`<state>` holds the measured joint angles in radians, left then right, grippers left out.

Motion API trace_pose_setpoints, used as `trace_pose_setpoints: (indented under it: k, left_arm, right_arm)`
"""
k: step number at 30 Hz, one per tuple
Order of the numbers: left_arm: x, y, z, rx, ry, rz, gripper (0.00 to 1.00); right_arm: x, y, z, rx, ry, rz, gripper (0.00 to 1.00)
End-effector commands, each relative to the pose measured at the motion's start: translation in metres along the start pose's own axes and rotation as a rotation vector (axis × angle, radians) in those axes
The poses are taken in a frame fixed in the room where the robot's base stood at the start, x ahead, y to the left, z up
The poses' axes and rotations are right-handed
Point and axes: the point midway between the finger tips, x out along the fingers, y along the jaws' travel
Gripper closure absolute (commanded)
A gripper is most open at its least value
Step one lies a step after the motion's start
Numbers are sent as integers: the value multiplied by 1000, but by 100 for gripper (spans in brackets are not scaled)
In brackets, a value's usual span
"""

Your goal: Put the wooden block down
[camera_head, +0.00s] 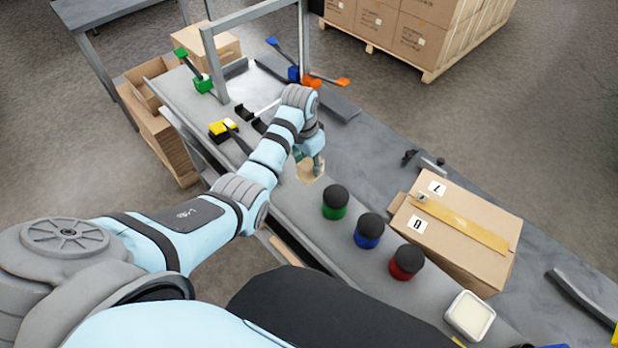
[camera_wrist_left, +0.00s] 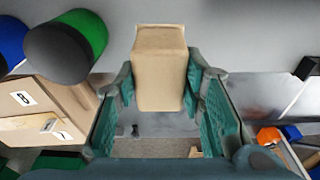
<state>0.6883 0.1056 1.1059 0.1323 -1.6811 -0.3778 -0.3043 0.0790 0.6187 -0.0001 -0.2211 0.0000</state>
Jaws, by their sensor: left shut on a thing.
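The wooden block (camera_head: 309,171) is pale tan and sits between the fingers of my left gripper (camera_head: 310,158), over the grey bench top left of the green-banded jar. It also shows in the left wrist view (camera_wrist_left: 159,68), upright in the picture between the teal fingers. The left gripper (camera_wrist_left: 160,95) is shut on the block's sides. I cannot tell whether the block's lower end touches the bench. My right gripper is not in view.
Jars with black lids stand in a row on the bench: green (camera_head: 335,203), blue (camera_head: 369,231), red (camera_head: 406,262). A cardboard box (camera_head: 455,228) stands behind them. A white-topped container (camera_head: 469,315) is at front right. Coloured crimpers (camera_head: 294,73) and a metal frame (camera_head: 212,70) are farther back.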

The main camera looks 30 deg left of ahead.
Motion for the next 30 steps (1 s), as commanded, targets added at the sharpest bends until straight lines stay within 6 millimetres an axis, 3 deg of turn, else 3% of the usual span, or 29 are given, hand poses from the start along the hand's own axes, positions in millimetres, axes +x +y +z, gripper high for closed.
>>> trace_pose_setpoints:
  k: [8,19,20,22,23,30]
  left_arm:
    - [49,-1,6,-2,0,0,94]
    - [53,0,6,-1,2,-1,94]
    - [53,0,6,-1,2,-1,59]
    - [52,0,6,-1,2,-1,48]
    - [52,0,6,-1,2,-1,44]
    - [52,0,6,-2,1,-1,44]
  right_arm:
    - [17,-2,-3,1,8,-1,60]
    - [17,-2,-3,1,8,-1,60]
    - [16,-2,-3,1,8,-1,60]
    - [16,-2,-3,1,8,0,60]
    - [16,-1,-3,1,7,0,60]
    - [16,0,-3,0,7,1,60]
